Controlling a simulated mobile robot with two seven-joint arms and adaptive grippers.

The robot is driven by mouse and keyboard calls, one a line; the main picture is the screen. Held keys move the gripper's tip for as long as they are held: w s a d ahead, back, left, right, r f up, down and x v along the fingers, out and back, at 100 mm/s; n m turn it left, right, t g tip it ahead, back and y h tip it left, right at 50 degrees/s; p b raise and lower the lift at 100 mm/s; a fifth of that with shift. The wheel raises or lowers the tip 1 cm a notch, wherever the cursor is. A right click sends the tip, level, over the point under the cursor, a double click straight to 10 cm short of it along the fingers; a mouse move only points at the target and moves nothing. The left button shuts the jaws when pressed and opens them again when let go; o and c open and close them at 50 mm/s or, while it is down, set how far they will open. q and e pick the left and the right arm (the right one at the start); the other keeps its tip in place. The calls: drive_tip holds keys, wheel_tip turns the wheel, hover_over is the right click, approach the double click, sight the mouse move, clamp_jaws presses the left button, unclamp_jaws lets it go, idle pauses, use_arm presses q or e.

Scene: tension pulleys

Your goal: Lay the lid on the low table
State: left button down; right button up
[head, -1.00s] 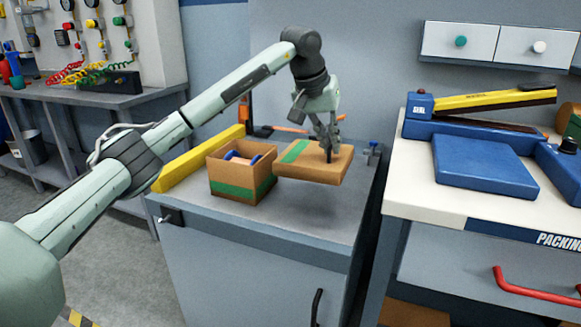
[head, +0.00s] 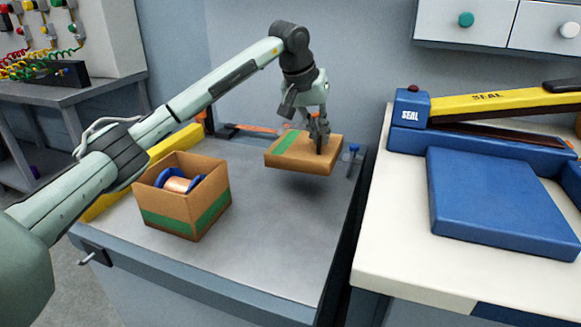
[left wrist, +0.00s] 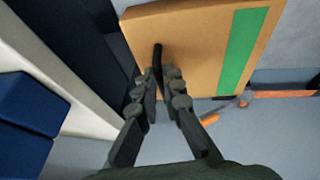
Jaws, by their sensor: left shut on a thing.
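The lid (head: 290,149) is a flat cardboard piece with a green stripe and a thin black grip on top. My left gripper (head: 319,140) is shut on that grip and holds the lid roughly level, apparently a little above the grey top of the low table (head: 265,225), near its back right. In the left wrist view the fingers (left wrist: 158,88) close around the black grip, and the lid (left wrist: 195,55) fills the upper middle. The open cardboard box (head: 175,215) stands to the left, with a copper-coloured spool (head: 180,184) inside. My right gripper is not in view.
A yellow bar (head: 105,198) lies behind the box at the left. An orange-handled tool (head: 255,128) lies along the back, and a small blue clamp (head: 353,152) is at the right edge. The table's front middle is clear. A higher white bench (head: 395,255) with a blue sealer stands right.

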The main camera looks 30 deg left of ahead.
sight(316, 152)
use_arm(q)
drive_tip(key=shift+f, duration=3.3)
drive_tip(key=c, duration=1.7)
unclamp_jaws()
drive_tip(key=v, duration=1.2)
drive_tip(key=shift+r, duration=0.1)
